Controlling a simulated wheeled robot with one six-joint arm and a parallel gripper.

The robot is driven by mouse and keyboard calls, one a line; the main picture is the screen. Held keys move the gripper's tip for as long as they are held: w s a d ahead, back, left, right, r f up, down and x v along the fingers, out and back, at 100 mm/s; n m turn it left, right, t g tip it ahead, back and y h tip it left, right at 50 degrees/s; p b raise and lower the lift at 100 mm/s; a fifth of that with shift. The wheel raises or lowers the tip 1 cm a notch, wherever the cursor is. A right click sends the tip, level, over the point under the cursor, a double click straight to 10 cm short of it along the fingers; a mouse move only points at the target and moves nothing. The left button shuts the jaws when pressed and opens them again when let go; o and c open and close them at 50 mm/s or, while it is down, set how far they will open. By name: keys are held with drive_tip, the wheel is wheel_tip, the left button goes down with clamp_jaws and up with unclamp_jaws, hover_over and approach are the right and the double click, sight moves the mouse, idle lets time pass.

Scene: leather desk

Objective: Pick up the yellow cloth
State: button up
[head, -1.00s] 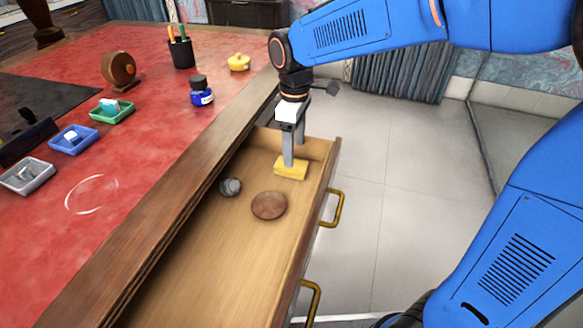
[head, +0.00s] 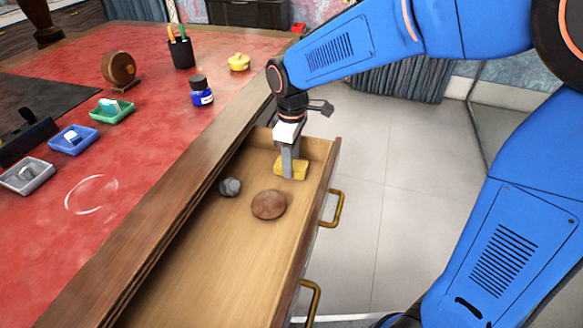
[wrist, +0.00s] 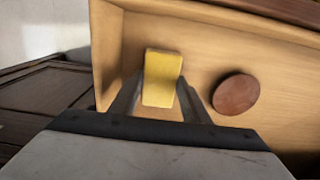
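The yellow cloth (head: 298,168) is a small folded block lying in the open drawer, near its far end. It also shows in the wrist view (wrist: 161,78), between the two fingers. My gripper (head: 290,176) points down into the drawer over the cloth, and its fingers hide part of it in the head view. In the wrist view my gripper (wrist: 163,98) has its fingers apart, one on each side of the cloth. A gap shows beside the cloth, so the fingers do not appear closed on it.
A round brown disc (head: 269,205) and a grey lump (head: 230,186) lie in the drawer (head: 205,265) near the cloth. The drawer walls stand close around my gripper. The red desk top (head: 150,150) holds a blue ink bottle (head: 202,92) and a yellow pot (head: 239,62).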

wheel_tip(320, 180, up, 10)
idle(0.7)
